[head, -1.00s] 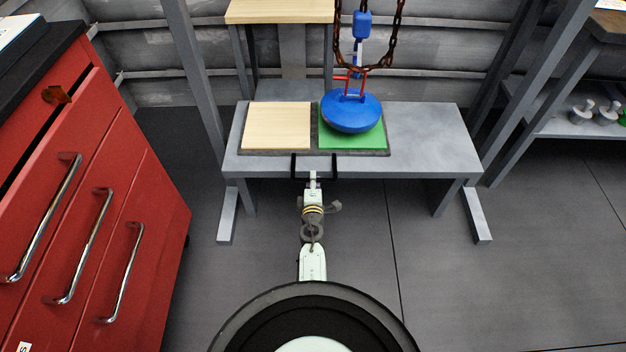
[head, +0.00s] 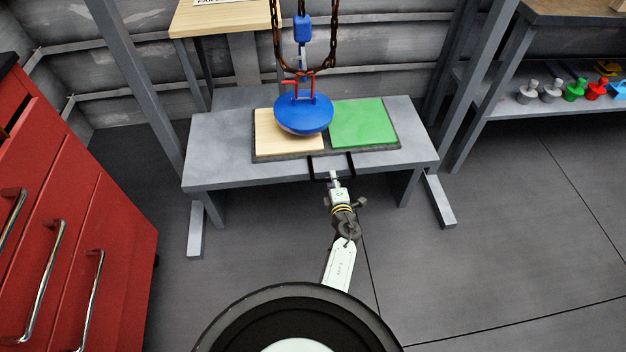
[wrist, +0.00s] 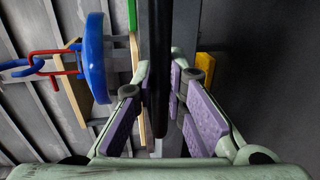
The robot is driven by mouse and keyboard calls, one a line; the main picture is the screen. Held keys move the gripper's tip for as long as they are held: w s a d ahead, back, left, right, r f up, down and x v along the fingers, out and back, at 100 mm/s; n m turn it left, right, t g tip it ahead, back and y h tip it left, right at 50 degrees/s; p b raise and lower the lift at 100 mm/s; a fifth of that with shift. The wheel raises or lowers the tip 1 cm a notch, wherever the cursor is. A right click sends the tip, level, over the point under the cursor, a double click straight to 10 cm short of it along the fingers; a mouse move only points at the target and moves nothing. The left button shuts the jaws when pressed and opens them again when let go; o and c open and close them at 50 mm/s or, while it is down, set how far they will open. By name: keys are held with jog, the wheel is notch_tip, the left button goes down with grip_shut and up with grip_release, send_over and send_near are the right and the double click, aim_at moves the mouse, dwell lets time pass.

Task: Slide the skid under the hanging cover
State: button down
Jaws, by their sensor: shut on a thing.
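The skid (head: 275,156) is a dark flat tray on the grey bench (head: 220,166). It carries a pale wooden pad (head: 268,139) on the left and a green pad (head: 362,122) on the right. A black handle (head: 316,169) sticks out of its front. The round blue cover (head: 303,115) hangs from a red shackle, over the wooden pad; I cannot tell how large the gap is. My gripper (head: 334,176) is at the handle. In the wrist view my gripper (wrist: 160,88) is shut around the black handle bar (wrist: 159,45), with the blue cover (wrist: 95,58) to the left.
A rusty chain (head: 277,40) and a blue hoist block (head: 302,29) hang above the bench. Grey frame posts (head: 140,75) stand on both sides. A red drawer cabinet (head: 90,220) is at left, a shelf with small coloured parts (head: 574,92) at right. Bare bench top remains on both sides of the skid.

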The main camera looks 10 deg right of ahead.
aim_at(354, 177)
jog(key=d, duration=0.7)
jog(key=shift+r, duration=0.1)
jog(key=shift+d, duration=0.1)
jog(key=c, duration=1.8)
grip_release()
jog(key=shift+o, duration=1)
jog(key=v, duration=1.2)
